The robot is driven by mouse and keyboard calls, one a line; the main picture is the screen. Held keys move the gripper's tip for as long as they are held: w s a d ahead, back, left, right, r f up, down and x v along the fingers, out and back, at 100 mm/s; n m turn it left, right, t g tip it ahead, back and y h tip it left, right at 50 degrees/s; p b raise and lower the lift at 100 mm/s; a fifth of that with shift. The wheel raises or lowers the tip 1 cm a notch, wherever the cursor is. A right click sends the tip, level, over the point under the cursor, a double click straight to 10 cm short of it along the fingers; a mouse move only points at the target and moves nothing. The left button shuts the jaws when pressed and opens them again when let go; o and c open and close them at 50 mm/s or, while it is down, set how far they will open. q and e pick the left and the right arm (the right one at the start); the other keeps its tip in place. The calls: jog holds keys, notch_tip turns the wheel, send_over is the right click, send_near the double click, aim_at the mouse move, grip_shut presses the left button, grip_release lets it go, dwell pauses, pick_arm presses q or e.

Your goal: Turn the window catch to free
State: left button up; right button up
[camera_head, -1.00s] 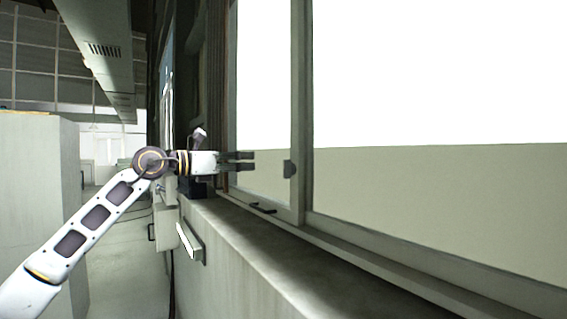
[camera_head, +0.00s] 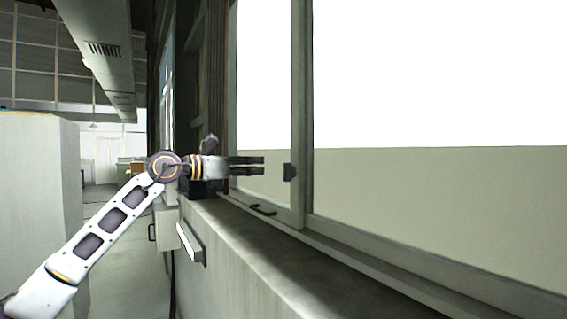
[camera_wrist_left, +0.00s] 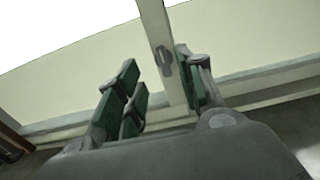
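The window catch (camera_head: 289,172) is a small dark piece on the upright stile of the window frame, at the middle of the head view. In the left wrist view the catch (camera_wrist_left: 164,60) is a grey fitting with an elongated raised part, set along the stile. My left gripper (camera_head: 264,166) points right toward the catch and stops short of it in the head view. In the wrist view the left gripper (camera_wrist_left: 158,75) has its green-padded fingers apart, with the stile and catch showing between them. Nothing is held. My right gripper is out of view.
A black handle (camera_head: 263,209) is low on the window frame, just above the sill (camera_head: 235,240). A pale metal bar (camera_head: 190,242) juts from the wall below. A pale cabinet (camera_head: 35,190) stands at left. The space before the glass is clear.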

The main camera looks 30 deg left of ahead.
aim_at(284, 164)
pick_arm(q)
jog(key=shift+p+x, duration=2)
jog(key=shift+x, duration=3.4)
jog(key=shift+d, duration=0.1)
jog(key=c, duration=0.8)
grip_shut()
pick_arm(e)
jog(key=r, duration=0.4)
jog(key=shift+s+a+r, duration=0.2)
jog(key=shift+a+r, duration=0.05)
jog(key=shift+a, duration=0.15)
